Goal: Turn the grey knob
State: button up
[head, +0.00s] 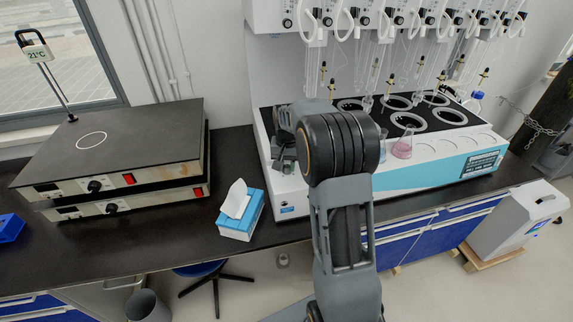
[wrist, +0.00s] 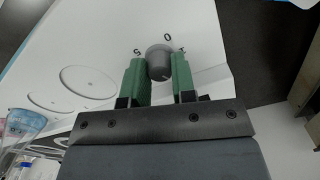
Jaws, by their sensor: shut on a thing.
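The grey knob (wrist: 159,63) shows in the wrist view on a white panel with printed marks, an "O" just above it. My gripper (wrist: 160,72) has its two green fingers on either side of the knob, shut on it. A small white line shows on the knob's face. In the head view my arm and wrist cover the knob at the left front of the white distiller (head: 275,192). The gripper's fingertips are hidden there.
A tissue box (head: 241,214) stands on the dark bench just left of the distiller. Two stacked hotplates (head: 150,140) are further left. Flasks with pink liquid (head: 402,148) and glass tubes stand on the distiller. A grey bin (head: 148,305) is on the floor.

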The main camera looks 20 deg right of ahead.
aim_at(287, 166)
jog(key=m, duration=0.5)
jog(key=shift+r+m, duration=0.1)
jog(key=shift+m, duration=0.2)
jog(key=m, duration=0.4)
jog(key=shift+m, duration=0.6)
jog(key=o, duration=0.9)
notch_tip(287, 166, up, 14)
jog(key=shift+f, duration=0.1)
dwell(0.5)
